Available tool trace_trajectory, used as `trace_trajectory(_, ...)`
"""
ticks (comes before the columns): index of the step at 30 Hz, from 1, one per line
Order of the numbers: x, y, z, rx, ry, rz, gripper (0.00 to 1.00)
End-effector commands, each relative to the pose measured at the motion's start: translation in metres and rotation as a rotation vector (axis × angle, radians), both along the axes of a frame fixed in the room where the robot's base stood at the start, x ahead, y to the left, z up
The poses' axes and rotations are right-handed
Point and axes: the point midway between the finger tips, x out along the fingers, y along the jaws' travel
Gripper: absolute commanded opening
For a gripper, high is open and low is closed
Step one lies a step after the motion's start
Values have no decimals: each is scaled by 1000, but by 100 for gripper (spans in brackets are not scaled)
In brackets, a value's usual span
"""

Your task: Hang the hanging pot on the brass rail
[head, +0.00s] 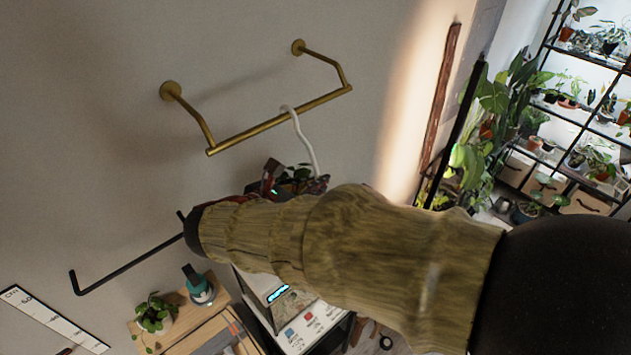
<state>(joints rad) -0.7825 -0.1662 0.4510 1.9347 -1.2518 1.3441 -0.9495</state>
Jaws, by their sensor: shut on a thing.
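The brass rail (262,128) is fixed to the wall by two brackets, in the upper middle of the head view. The white hook (306,145) of the hanging pot has its curved top at the bar. I cannot tell whether it lies over the bar or in front of it. Green leaves (297,174) show at the hook's lower end, below the rail; the pot body is mostly hidden behind my arm. My gripper (271,178), dark and reddish, shows partly beside the leaves, shut on the hanging pot. Its fingertips are not clear.
A black rail (130,266) sticks out from the wall at lower left. Below are a potted plant (153,314) and a teal bottle (198,284) on a wooden surface. Plant shelves (575,115) stand at far right. The wall above the brass rail is clear.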

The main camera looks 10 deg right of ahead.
Motion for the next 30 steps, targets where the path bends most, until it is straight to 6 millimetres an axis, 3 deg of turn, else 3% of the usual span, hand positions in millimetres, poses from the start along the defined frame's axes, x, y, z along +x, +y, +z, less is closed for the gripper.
trace_trajectory(8,0,0,1,1,-2,0,0)
trace_trajectory(9,0,0,1,1,-2,0,9)
trace_trajectory(19,0,0,0,1,-1,0,27)
trace_trajectory(30,-2,3,1,0,1,1,28)
